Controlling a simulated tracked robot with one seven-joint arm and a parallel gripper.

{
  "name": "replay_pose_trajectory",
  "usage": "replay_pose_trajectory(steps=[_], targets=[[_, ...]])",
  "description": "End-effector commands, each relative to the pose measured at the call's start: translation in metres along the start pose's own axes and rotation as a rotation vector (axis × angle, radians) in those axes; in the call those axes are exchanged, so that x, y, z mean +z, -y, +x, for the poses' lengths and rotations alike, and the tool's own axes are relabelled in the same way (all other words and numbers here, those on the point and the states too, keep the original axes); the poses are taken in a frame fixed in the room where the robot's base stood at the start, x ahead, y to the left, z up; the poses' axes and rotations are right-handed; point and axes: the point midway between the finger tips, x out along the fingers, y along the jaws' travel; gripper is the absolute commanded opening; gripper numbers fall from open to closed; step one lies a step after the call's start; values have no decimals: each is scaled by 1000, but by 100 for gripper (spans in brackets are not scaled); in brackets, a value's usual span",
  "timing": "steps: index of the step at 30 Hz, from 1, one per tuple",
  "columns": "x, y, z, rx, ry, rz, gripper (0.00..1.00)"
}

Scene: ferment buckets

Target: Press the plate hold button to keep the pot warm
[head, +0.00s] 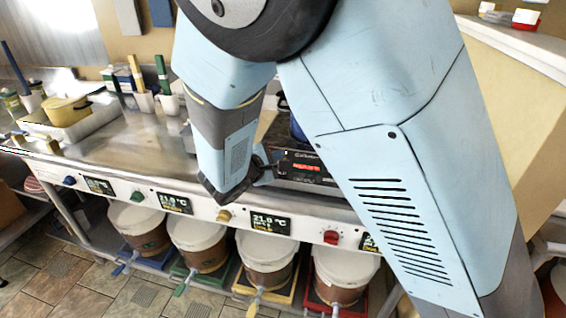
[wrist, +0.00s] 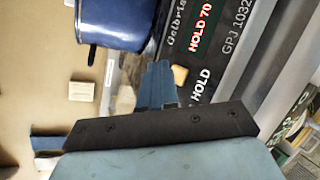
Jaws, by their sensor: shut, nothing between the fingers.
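The hot plate (head: 312,186) stands on the bench, partly hidden behind my arm, with a small lit display (head: 306,168) on its dark front. In the wrist view the display (wrist: 204,22) reads "HOLD 70". A small beige button (wrist: 180,75) sits near the printed word "HOLD" (wrist: 201,84). The blue pot (head: 297,130) is on the plate, mostly hidden by my arm; its side also shows in the wrist view (wrist: 115,22). My gripper (head: 266,171) is shut and empty at the plate's front. Its fingertips (wrist: 157,70) are beside the button; I cannot tell whether they touch it.
The bench front carries several displays and coloured knobs, including a yellow one (head: 223,216) and a red one (head: 331,237). Lidded buckets (head: 268,250) stand below. A yellow pot (head: 66,108) is at the far left. The bench top (head: 130,145) left of my gripper is clear.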

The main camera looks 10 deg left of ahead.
Motion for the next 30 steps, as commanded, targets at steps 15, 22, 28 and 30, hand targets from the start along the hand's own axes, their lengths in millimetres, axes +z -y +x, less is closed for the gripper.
replay_pose_trajectory(steps=[15, 22, 28, 30], targets=[[11, -11, -16, 0, -2, 1, 0], [20, -21, -28, 0, -2, 2, 0], [28, -28, -38, 0, -1, 2, 0], [30, -30, -41, 0, -1, 1, 0]])
